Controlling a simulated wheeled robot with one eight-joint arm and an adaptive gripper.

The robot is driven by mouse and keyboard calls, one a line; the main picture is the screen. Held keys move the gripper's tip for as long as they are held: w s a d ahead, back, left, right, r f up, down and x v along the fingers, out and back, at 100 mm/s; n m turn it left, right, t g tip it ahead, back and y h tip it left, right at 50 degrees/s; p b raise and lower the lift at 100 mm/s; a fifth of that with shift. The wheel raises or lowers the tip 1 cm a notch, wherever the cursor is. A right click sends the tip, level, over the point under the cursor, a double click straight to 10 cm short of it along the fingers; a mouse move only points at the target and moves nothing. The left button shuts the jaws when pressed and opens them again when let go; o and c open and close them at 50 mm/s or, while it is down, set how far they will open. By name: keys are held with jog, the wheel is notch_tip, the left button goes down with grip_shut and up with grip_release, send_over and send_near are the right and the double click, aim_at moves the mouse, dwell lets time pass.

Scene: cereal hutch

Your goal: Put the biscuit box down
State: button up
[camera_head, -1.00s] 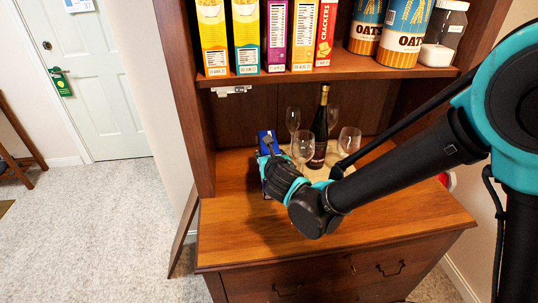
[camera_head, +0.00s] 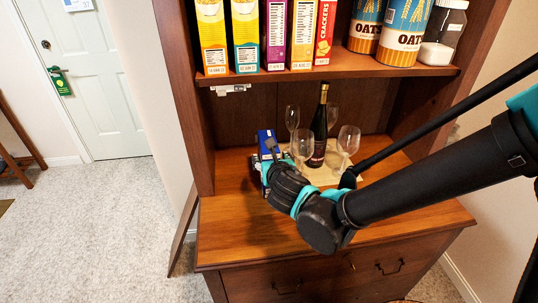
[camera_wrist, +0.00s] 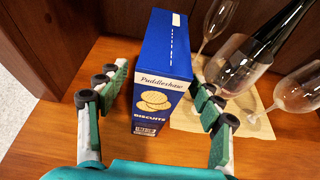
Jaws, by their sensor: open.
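The blue biscuit box (camera_wrist: 162,75) stands upright on the wooden counter of the hutch. It also shows in the head view (camera_head: 264,146), partly hidden behind my gripper. My gripper (camera_wrist: 160,108) is open, with one finger on each side of the box's near part. In the wrist view a gap shows between the left finger and the box; the right finger is close to the box's right side, and I cannot tell if it touches. In the head view my gripper (camera_head: 268,160) is low over the counter at the left.
Right of the box, a dark bottle (camera_head: 319,130) and several wine glasses (camera_head: 347,142) stand on a light board (camera_wrist: 248,117). A shelf (camera_head: 340,69) above holds cereal boxes, crackers and oats canisters. The front of the counter (camera_head: 235,235) is clear.

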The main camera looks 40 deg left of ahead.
jog(key=v, duration=0.6)
jog(key=shift+d, duration=0.1)
